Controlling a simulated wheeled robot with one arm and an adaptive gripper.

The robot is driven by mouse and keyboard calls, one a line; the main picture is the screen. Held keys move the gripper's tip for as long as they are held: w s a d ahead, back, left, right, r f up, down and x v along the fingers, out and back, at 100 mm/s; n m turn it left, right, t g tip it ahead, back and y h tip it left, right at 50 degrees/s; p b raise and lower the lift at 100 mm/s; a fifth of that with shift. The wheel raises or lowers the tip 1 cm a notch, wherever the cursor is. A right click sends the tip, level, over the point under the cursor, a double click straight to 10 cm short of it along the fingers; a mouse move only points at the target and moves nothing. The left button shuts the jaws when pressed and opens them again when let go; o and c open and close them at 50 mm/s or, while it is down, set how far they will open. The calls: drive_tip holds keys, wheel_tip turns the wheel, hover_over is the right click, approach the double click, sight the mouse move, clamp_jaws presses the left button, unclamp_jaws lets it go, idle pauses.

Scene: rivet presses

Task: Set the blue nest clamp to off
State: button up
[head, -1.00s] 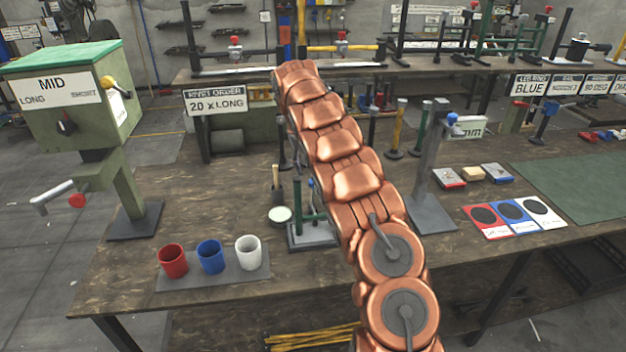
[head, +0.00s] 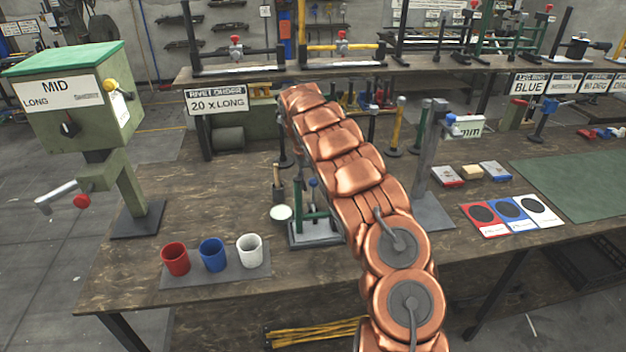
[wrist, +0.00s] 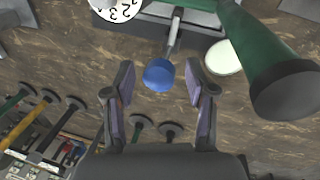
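The blue nest clamp shows as a round blue knob (wrist: 158,75) on a short grey lever in the wrist view. The lever runs up to a small fixture (wrist: 195,14). In the head view the blue knob (head: 313,184) stands at the small green press (head: 315,230), just left of my arm. My gripper (wrist: 160,80) is open, with one finger on each side of the knob in the picture. Gaps show on both sides, and no contact is visible. My gripper is hidden behind my arm in the head view.
A thick green post (wrist: 255,55) stands close on the right in the wrist view, beside a white dish (wrist: 224,57). Red, blue and white cups (head: 212,255) stand on the bench's front left.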

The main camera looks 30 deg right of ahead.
clamp_jaws()
idle(0.3)
